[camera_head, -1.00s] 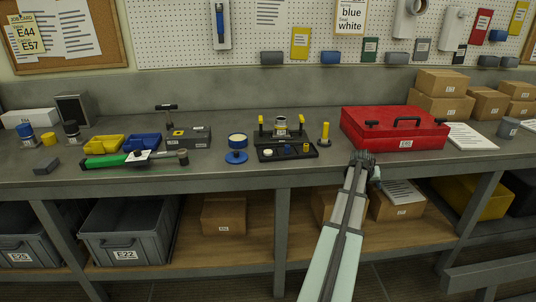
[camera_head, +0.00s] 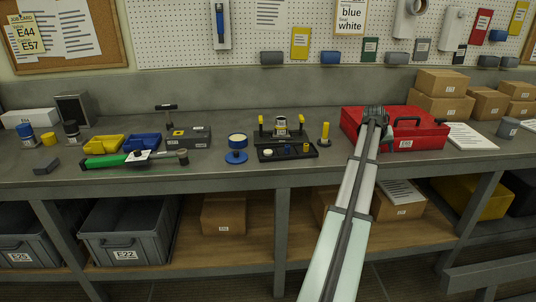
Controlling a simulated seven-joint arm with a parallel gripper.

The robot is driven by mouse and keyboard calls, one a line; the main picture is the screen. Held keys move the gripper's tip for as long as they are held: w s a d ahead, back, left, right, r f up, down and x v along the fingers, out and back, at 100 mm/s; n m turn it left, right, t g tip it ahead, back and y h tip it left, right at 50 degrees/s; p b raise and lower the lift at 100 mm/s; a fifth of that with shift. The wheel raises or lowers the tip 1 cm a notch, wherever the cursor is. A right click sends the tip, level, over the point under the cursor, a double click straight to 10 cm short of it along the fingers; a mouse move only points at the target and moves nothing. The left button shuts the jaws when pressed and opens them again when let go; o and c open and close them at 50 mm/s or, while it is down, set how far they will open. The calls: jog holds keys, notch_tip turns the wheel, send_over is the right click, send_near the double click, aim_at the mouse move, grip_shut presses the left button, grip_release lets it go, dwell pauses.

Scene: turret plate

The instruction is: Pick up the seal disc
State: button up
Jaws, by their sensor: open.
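A small black tray (camera_head: 300,156) lies near the front of the grey bench. It holds a small pale disc (camera_head: 268,153) at its left, with small blue and yellow pieces beside it. I cannot tell for sure which piece is the seal disc; the pale disc may be it. Behind the tray stands a black fixture with yellow-topped posts (camera_head: 281,127) and a pale round part in its middle. My gripper (camera_head: 375,110) is open, high in front of the red case, to the right of the tray and apart from it. Its fingertips are small and hard to make out.
The red case (camera_head: 425,133) stands to the right. A yellow peg (camera_head: 325,134) stands between tray and case. Left of the tray are a blue-rimmed white round part (camera_head: 237,139), a blue disc (camera_head: 236,157) and a green-handled tool (camera_head: 104,161).

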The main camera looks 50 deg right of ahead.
jog(key=w+a+r+n+t+y, duration=0.15)
jog(key=w+a, duration=0.25)
jog(key=w, duration=0.6)
jog(key=w+a+r+n+y, duration=0.1)
jog(key=w+a+r, duration=0.15)
jog(key=w, duration=0.75)
jog(key=n+y, duration=0.4)
send_near(268, 151)
notch_tip(268, 151, down, 8)
jog(key=shift+f, duration=0.1)
jog(key=shift+c, duration=0.2)
grip_shut()
